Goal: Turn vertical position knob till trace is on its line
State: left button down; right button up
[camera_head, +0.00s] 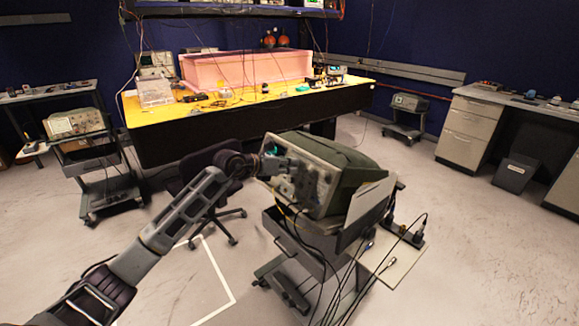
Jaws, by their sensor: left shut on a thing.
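The oscilloscope (349,168), with a green case and a pale front panel, sits on a dark wheeled cart in the middle of the view. A bit of its screen (270,149) glows green at the upper left of the panel. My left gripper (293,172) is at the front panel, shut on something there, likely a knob. The gripper covers the knob, so I cannot tell which one it is. The trace and its line are too small and too covered to make out. My right gripper is not in view.
The cart (318,250) has cables hanging at its front and a side shelf (388,262) with plugs. A dark office chair (203,197) stands behind my left arm. A yellow-topped bench (225,113) is behind. Grey floor is open at right.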

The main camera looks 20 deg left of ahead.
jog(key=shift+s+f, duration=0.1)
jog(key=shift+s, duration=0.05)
pick_arm(q)
jog(key=shift+m, duration=0.3)
jog(key=shift+s, duration=0.1)
jog(key=c, duration=1.6)
grip_release()
jog(key=shift+o, duration=0.6)
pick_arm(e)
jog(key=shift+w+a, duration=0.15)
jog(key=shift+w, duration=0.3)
pick_arm(q)
jog(key=v, duration=1.1)
jog(key=shift+s+a, duration=0.25)
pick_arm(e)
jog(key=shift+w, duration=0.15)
